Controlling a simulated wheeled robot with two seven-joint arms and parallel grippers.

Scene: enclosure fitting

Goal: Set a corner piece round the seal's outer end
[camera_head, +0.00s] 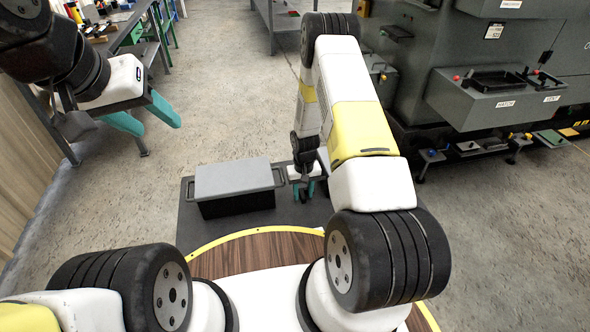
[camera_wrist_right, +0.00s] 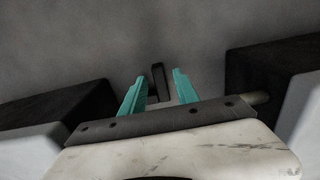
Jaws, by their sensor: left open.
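No corner piece or seal can be made out for certain. In the right wrist view a small dark upright piece (camera_wrist_right: 157,80) shows between my right gripper's (camera_wrist_right: 156,84) two teal fingers, with a gap on each side; I cannot tell what it is. My right gripper also shows in the head view (camera_head: 304,191), pointing down just right of a black box with a grey lid (camera_head: 234,179). Its fingers are apart. My left gripper (camera_head: 150,118) is raised at the upper left, open and empty, far from the box.
The box stands on a dark platform (camera_head: 300,215) in front of my base. A workbench (camera_head: 130,30) with tools is at the upper left. A large grey machine (camera_head: 480,60) stands at the upper right. In the right wrist view, dark blocks (camera_wrist_right: 270,72) flank the gripper on both sides.

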